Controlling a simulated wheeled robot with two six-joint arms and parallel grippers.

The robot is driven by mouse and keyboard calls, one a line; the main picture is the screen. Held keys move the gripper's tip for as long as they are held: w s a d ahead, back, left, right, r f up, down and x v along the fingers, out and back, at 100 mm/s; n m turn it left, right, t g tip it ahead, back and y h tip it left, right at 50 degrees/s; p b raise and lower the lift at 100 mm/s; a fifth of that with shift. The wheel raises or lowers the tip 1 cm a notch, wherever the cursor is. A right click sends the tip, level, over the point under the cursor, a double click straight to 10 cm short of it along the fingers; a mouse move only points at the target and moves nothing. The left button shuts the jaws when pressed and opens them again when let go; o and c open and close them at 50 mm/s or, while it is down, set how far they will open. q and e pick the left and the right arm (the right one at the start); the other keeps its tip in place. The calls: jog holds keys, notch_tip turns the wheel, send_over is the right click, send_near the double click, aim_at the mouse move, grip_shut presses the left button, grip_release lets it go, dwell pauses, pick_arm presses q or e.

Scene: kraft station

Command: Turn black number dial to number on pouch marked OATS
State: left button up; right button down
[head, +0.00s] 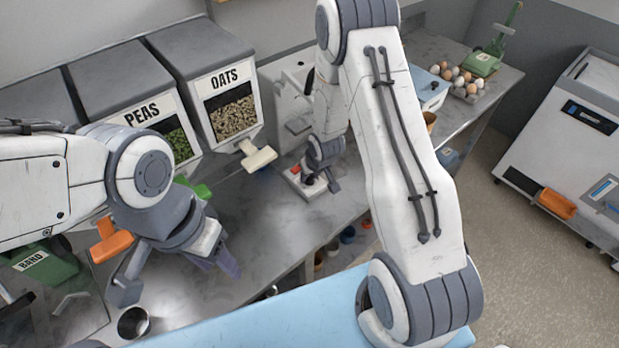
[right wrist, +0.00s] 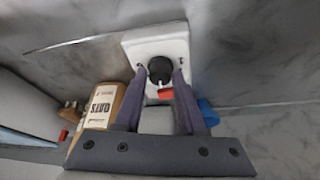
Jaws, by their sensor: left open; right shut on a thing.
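The black dial (right wrist: 159,68) sits on a white plate (right wrist: 175,45) in the right wrist view, with a white pointer and a red piece just below it. The fingers of my right gripper (right wrist: 162,78) stand on both sides of the dial, shut on it. In the head view this gripper (head: 322,182) is over the white plate (head: 312,193) on the bench and covers much of the dial. The brown pouch marked OATS (right wrist: 100,108) shows in the right wrist view; its number is too small to read. My left gripper (head: 228,258) is open and empty above the bench.
A green bin marked BARO (head: 42,264) is at left. Eggs (head: 460,82) and a green scale-like device (head: 483,64) are at the far end. A blue surface (head: 265,318) lies in front.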

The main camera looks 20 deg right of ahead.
jog(key=n+p, duration=0.1)
jog(key=n+y+p, duration=0.1)
jog(key=p, duration=0.1)
jog(key=n+p, duration=0.1)
jog(key=p, duration=0.1)
jog(key=shift+d+r+n+g, duration=0.1)
jog(key=shift+r+n+g, duration=0.15)
jog(key=shift+n+g, duration=0.05)
jog(key=shift+f+n+y+p, duration=0.2)
jog(key=shift+n+y+p, duration=0.3)
jog(key=shift+n+p, duration=0.4)
jog(key=c, duration=0.5)
grip_release()
jog(key=shift+d+r, duration=0.1)
jog(key=shift+r, duration=0.15)
jog(key=v, duration=1)
